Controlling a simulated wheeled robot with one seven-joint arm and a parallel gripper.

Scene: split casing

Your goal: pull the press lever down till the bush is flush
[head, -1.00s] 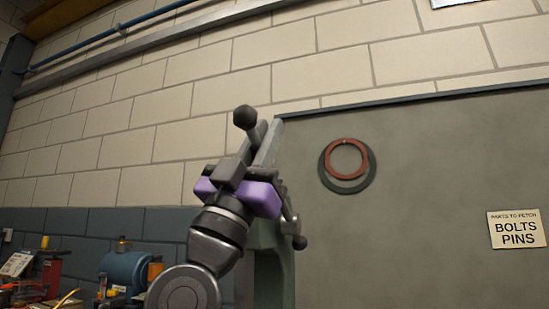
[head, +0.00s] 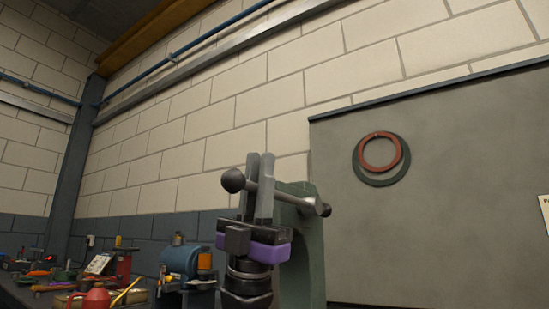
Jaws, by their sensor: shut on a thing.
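The press (head: 303,245) stands at the lower middle of the head view, a green-grey upright body partly behind my gripper. Its lever (head: 291,199) is a grey bar with a dark ball (head: 232,181) at its left end and a knob (head: 323,208) at its right end. It lies nearly level, sloping slightly down to the right. My gripper (head: 260,166), with a purple band, points up. Its two grey fingers are shut on the lever near the left ball. The bush and the foot of the press are out of view.
A bench at lower left holds a blue motor-like unit (head: 181,260), a red can (head: 96,299) and several tools. A grey board (head: 430,220) with red and dark rings (head: 381,152) hangs behind the press. The space above the lever is clear.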

